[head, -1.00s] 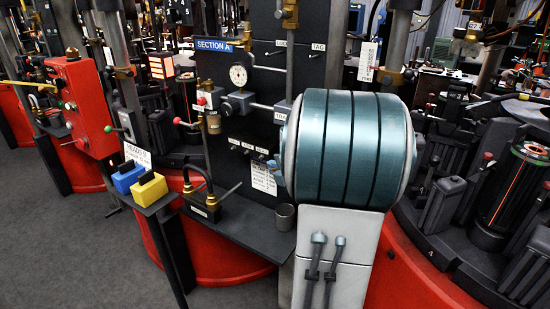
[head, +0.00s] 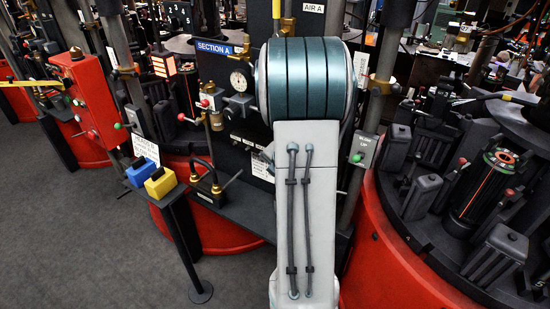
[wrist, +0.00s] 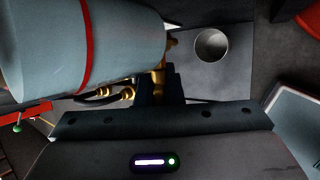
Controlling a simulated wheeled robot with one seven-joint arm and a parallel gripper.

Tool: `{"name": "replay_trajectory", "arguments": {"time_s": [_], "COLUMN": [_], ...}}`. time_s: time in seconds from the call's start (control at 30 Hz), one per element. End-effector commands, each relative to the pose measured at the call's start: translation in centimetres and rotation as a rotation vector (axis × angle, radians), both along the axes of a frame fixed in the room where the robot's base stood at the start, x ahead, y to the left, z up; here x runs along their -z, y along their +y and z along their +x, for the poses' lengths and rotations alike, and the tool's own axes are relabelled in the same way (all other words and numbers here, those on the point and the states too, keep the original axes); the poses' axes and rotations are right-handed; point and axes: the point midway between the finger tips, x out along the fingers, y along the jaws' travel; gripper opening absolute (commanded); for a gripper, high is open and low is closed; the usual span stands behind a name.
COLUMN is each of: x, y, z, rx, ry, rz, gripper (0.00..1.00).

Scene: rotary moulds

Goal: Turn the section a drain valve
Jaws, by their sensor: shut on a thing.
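In the wrist view, a small brass fitting (wrist: 159,80), which appears to be the section A drain valve, sits at the end of a large grey cylinder with a red band (wrist: 88,45). My gripper (wrist: 161,92) has its two dark fingers shut on this brass part; the fingers hide much of it, so its angle cannot be told. In the head view my own arm covers the gripper and the valve. The "SECTION A" label (head: 222,48) shows on the dark panel, left of my arm.
A round metal cup (wrist: 211,45) stands close beside the fingers. Brass hose fittings (wrist: 115,94) are to the left. In the head view, a gauge (head: 238,80), a red-handled valve (head: 205,103) and a padlock-like black block (head: 208,190) are left of my arm. Grey floor is open at left.

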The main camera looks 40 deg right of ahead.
Motion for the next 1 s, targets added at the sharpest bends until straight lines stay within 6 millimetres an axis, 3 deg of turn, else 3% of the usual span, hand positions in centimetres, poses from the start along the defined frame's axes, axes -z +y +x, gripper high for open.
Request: {"name": "replay_trajectory", "arguments": {"time_s": [0.67,0.77,1.0], "x": [0.16,0.15,0.10], "y": [-0.02,-0.02,-0.02], "z": [-0.11,-0.11,-0.08], "rx": [0.001,0.001,0.001], "ry": [0.049,0.049,0.048], "rz": [-0.019,-0.019,-0.019], "gripper": [0.00,0.27,0.29]}}
